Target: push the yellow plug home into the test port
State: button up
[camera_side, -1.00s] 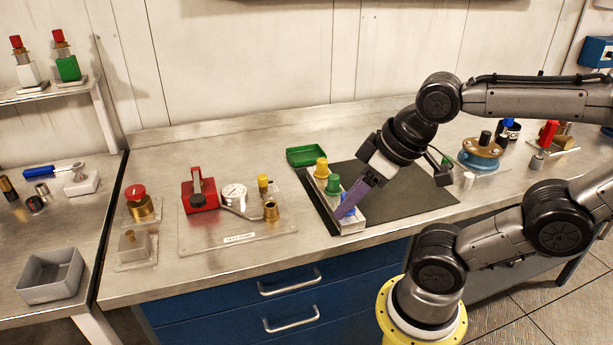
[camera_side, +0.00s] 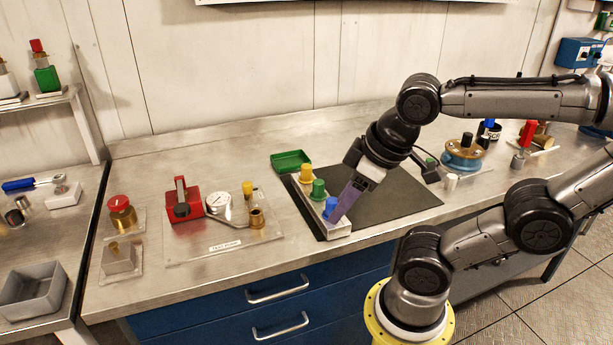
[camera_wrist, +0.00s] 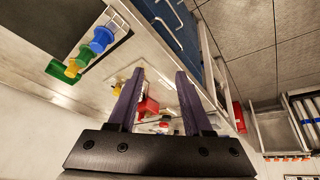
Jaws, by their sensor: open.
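Yellow (camera_side: 305,172), green (camera_side: 318,188) and blue (camera_side: 331,206) plugs stand in a row in a white rack (camera_side: 341,231). The wrist view shows the same yellow (camera_wrist: 72,68), green (camera_wrist: 84,54) and blue (camera_wrist: 101,40) plugs at upper left. Another yellow-topped piece (camera_side: 247,187) stands on the test pump plate, behind a brass fitting (camera_side: 257,218); I cannot tell which part is the test port. My gripper (camera_side: 335,217) points down beside the blue plug, at the rack's near end. In the wrist view my gripper (camera_wrist: 160,72) is open, with nothing held between the purple fingers.
The plate (camera_side: 190,252) also carries a red pump (camera_side: 183,205) and a white gauge (camera_side: 218,202). A green tray (camera_side: 291,160) lies behind the rack. A dark mat (camera_side: 395,203) is clear to the right. Blue drawers (camera_side: 290,290) are below the front edge.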

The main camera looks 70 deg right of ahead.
jog(key=w+d+n+g+h, duration=0.3)
jog(key=d+n+g+h, duration=0.15)
jog(key=d, duration=0.25)
jog(key=w+d+n+g+h, duration=0.3)
jog(key=w+d+g+h, duration=0.1)
jog(key=d+h, duration=0.25)
jog(key=w+f+n+h, duration=0.3)
jog(key=w+n+h, duration=0.15)
jog(key=w, duration=0.25)
jog(key=n+t+h, duration=0.2)
jog(key=n+t, duration=0.1)
jog(key=n, duration=0.2)
send_near(304, 171)
jog(key=shift+s+a+r, duration=0.1)
jog(key=shift+a+r, duration=0.1)
jog(key=shift+a, duration=0.3)
jog(key=shift+s+a+r, duration=0.1)
jog(key=shift+a+r, duration=0.1)
jog(key=shift+a, duration=0.3)
jog(key=shift+f+t, duration=0.25)
jog(key=shift+f, duration=0.05)
jog(key=d, duration=1.3)
jog(key=shift+d, duration=0.25)
grip_shut()
